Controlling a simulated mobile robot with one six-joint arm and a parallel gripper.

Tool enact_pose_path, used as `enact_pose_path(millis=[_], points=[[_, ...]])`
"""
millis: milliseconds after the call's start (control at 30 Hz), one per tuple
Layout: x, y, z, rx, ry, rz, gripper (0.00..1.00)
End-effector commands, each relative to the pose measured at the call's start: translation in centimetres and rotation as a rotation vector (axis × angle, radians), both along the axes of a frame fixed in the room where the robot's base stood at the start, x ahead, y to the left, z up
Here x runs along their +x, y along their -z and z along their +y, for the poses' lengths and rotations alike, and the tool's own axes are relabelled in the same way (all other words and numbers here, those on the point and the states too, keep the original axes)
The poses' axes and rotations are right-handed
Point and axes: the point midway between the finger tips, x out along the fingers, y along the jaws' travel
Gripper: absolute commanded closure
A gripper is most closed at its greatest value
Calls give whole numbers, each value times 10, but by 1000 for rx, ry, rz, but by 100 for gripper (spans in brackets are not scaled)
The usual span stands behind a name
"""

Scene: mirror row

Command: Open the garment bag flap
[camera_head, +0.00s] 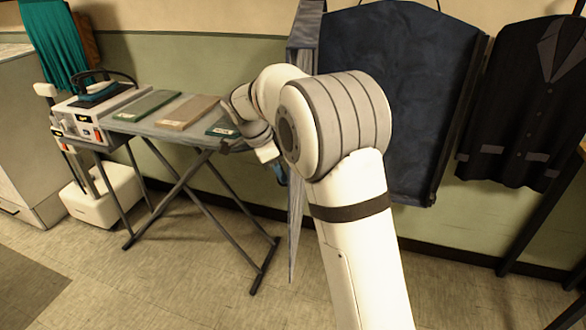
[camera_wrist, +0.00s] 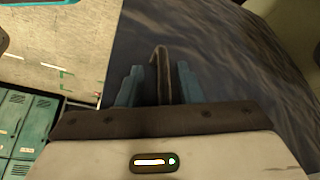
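The dark blue garment bag (camera_head: 395,90) hangs on the wall right of centre in the head view, partly hidden by my arm. A narrow grey-blue panel (camera_head: 297,215), seen nearly edge-on at the bag's left side, looks like its flap standing out from the wall. In the wrist view a dark rippled surface (camera_wrist: 245,75), likely the flap, fills the right. A brown loop handle (camera_wrist: 161,62) stands between the teal fingers of my gripper (camera_wrist: 159,85). The fingers sit on either side of the handle with narrow gaps showing. In the head view my arm mostly hides the gripper.
An ironing table (camera_head: 165,128) with folded cloths and an iron station (camera_head: 88,105) stands left of my gripper. A dark jacket (camera_head: 520,110) hangs at the far right. Teal lockers (camera_wrist: 20,120) show in the wrist view. Open floor (camera_head: 215,290) lies in front.

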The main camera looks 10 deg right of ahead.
Motion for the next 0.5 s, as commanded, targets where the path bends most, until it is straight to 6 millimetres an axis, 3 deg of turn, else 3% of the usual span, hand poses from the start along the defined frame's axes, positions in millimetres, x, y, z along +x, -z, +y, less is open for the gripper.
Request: enact_pose_path(millis=[167,500], points=[[0,-8,3,1,-1,-4,68],[-5,-59,24,1,-2,-2,68]])
